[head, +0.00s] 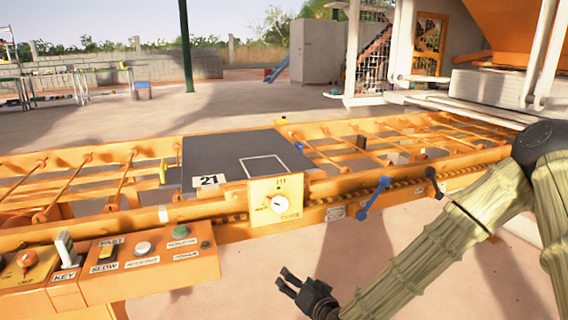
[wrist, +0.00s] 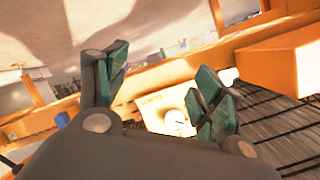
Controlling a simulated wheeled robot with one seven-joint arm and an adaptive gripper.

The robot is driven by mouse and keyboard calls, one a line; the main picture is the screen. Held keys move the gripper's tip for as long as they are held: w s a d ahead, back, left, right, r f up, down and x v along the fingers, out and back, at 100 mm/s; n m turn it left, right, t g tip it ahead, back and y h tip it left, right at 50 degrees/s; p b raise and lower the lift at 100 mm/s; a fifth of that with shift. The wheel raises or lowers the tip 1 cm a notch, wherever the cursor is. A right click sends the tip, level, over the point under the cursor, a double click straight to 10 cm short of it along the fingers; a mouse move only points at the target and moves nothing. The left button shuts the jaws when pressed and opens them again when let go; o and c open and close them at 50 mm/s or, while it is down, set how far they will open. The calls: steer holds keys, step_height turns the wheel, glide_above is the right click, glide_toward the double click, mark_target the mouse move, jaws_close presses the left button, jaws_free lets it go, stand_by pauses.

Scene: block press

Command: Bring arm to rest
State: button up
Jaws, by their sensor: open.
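My arm (head: 445,240) comes in from the right in the head view, bent down over the floor in front of the orange conveyor. My gripper (head: 287,281) is at the lower middle, below and in front of the yellow dial box (head: 276,201), apart from it. Its fingers are spread, with nothing between them. In the wrist view the green-padded fingers of my gripper (wrist: 160,92) stand apart, and a bright, overexposed panel with a dial (wrist: 165,112) shows beyond them.
The orange control panel (head: 130,262) with buttons and switches stands at the lower left. A dark plate marked 21 (head: 230,158) lies on the conveyor. Blue (head: 373,197) and black (head: 434,182) levers stick out from the conveyor's near side. The floor (head: 390,235) below looks clear.

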steer(key=s+d+f+n+g+h, duration=0.1)
steer(key=s+d+f+g, duration=0.25)
steer(key=s+f, duration=0.65)
steer(key=s+d+f+n+g+h, duration=0.1)
steer(key=s+d+f+g, duration=0.25)
steer(key=s+f, duration=0.75)
steer(key=s+d+f+g+h, duration=0.25)
steer(key=s+d+f, duration=0.3)
steer(key=s, duration=0.45)
steer(key=s+d+f+g+h, duration=0.1)
steer(key=s+d+f+g, duration=0.3)
steer(key=s+d, duration=0.4)
step_height(320, 180, up, 32)
steer(key=s+a+p, duration=0.1)
steer(key=p, duration=3.2)
steer(key=shift+a+r, duration=0.15)
steer(key=shift+a, duration=0.2)
steer(key=shift+c, duration=0.4)
